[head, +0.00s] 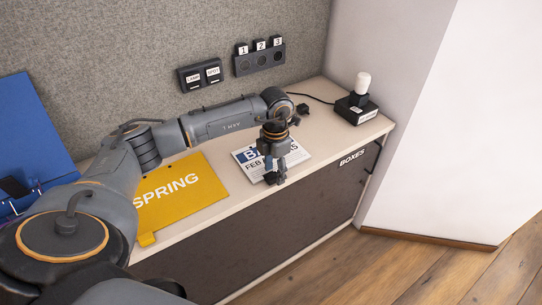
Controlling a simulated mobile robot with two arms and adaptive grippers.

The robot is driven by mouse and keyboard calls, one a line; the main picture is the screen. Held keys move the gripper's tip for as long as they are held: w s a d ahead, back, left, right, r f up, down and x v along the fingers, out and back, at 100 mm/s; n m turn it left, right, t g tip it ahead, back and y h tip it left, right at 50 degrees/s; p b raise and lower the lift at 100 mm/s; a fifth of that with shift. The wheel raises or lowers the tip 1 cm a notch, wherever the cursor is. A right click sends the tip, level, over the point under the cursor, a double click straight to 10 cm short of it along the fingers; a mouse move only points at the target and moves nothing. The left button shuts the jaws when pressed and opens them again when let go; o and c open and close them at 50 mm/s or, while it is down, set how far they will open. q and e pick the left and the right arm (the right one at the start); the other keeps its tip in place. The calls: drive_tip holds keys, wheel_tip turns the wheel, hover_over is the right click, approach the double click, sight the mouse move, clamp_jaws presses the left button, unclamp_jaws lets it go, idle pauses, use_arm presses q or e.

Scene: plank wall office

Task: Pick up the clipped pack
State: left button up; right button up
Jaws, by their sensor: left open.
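A white printed pack (245,158) with a blue block and the letters "FEB" lies flat on the cabinet top. My left gripper (275,181) points down over the near edge of this pack, with its fingers apart. A small dark piece, possibly the clip, shows between and behind the fingers at that edge. The gripper and wrist hide the middle of the pack, and I cannot tell whether the fingers touch it. My right gripper is not in view.
A yellow "SPRING" folder (185,190) lies left of the pack. A blue board (35,130) leans at the far left. A black box with a white lamp-like top (362,84) stands at the right end. Switch panels (259,58) are on the grey wall. The cabinet front (310,205) drops to a wood floor.

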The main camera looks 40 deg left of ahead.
use_arm(q)
drive_tip(key=shift+f, duration=0.5)
clamp_jaws()
drive_tip(key=shift+r, duration=0.15)
